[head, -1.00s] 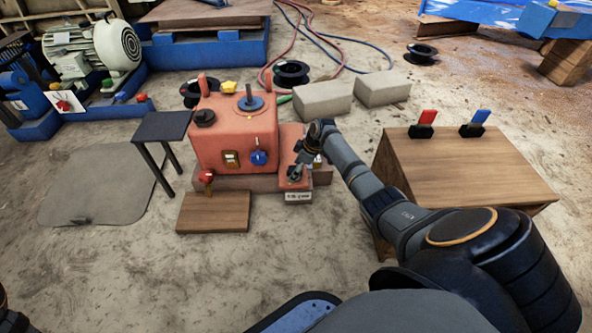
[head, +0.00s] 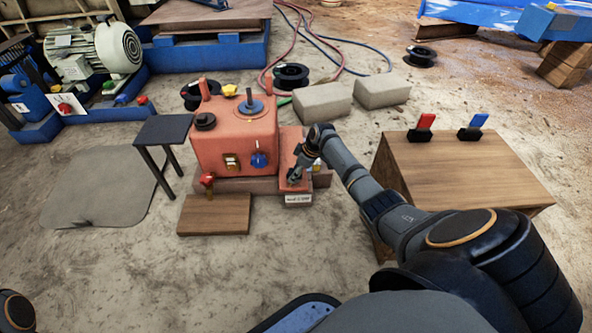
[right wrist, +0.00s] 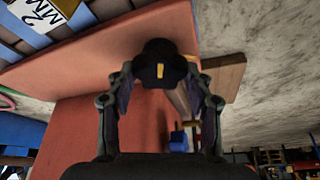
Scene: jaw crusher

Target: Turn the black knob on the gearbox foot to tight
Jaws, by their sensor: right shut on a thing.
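The black knob (right wrist: 160,62), lobed and with a short yellow mark, shows in the right wrist view between the two fingers of my right gripper (right wrist: 161,82). The fingers are shut on it from both sides. The yellow mark points nearly straight up and down in that view. In the head view my right gripper (head: 294,177) is down at the red foot (head: 289,145) on the right side of the red gearbox (head: 235,135) and hides the knob. A small white label (head: 298,199) sits on the foot's front; its text is too small to read. My left gripper is out of view.
The gearbox also carries a blue knob (head: 259,160) and a red-handled valve (head: 208,181). A wooden table (head: 470,170) stands close to the right of my right arm. Grey blocks (head: 322,98) lie behind. A dark stand (head: 163,130) is at left.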

